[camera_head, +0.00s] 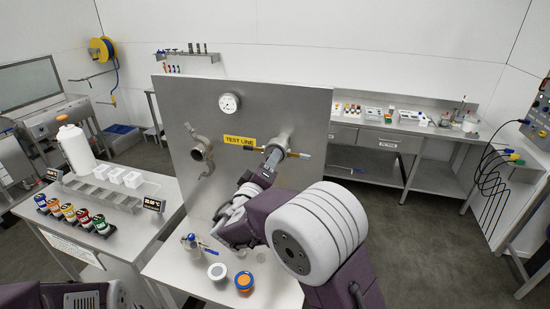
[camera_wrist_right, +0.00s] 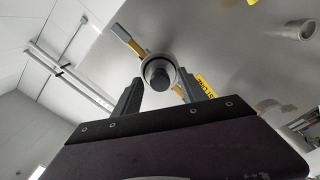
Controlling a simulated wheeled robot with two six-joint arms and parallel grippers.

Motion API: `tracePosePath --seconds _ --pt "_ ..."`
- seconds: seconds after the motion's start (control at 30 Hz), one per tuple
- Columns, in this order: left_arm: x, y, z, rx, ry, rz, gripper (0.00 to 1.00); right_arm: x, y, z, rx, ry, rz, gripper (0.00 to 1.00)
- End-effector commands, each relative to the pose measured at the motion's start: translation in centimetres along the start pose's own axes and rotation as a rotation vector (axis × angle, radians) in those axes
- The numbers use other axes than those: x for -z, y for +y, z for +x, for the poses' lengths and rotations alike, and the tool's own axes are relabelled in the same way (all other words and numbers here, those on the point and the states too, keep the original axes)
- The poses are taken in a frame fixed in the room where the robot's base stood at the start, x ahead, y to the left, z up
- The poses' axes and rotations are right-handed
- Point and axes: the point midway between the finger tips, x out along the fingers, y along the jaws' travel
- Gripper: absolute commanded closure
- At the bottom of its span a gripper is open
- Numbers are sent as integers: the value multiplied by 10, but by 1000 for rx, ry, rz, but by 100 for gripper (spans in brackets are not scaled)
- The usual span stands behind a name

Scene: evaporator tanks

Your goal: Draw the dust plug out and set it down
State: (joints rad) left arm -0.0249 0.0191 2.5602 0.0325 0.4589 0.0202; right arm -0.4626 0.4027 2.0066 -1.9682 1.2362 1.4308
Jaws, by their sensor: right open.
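The dust plug (camera_wrist_right: 157,77) shows in the right wrist view as a dark round knob in the mouth of a metal pipe end (camera_wrist_right: 150,62). My right gripper (camera_wrist_right: 161,90) is open, with one finger on each side of the plug. I cannot tell whether the fingers touch it. In the head view my right gripper (camera_head: 271,160) is at the pipe fitting (camera_head: 282,141) on the steel panel (camera_head: 240,110), by the yellow TEST LINE label (camera_head: 240,141). The plug is hidden there by the gripper. My left gripper is not in view.
A small shelf below the panel holds a metal fitting (camera_head: 191,246), a white-rimmed disc (camera_head: 217,271) and an orange-blue disc (camera_head: 243,281). A second pipe stub (camera_head: 200,150) and a gauge (camera_head: 229,103) are on the panel. A yellow valve handle (camera_head: 299,155) is right of my gripper.

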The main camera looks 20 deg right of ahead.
Motion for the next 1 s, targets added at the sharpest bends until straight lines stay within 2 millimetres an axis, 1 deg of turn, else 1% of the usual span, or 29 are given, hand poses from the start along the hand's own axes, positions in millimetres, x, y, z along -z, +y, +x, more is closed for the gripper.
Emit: tracePosePath --seconds 0.23,0.27,0.3,0.37,0.4,0.43,0.6,1.0 --pt "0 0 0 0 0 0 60 1 1 1 0 1 0 51" --pt "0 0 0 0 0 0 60 1 1 1 0 1 0 59" --pt "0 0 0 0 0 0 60 1 1 1 0 1 0 70" --pt "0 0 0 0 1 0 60 1 1 1 0 0 0 87" --pt "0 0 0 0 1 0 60 0 1 1 0 0 0 98" --pt "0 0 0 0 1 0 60 0 1 1 0 0 0 100" --pt "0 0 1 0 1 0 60 0 1 0 -1 1 1 100" --pt "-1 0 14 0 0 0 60 0 0 -13 -1 2 3 100"
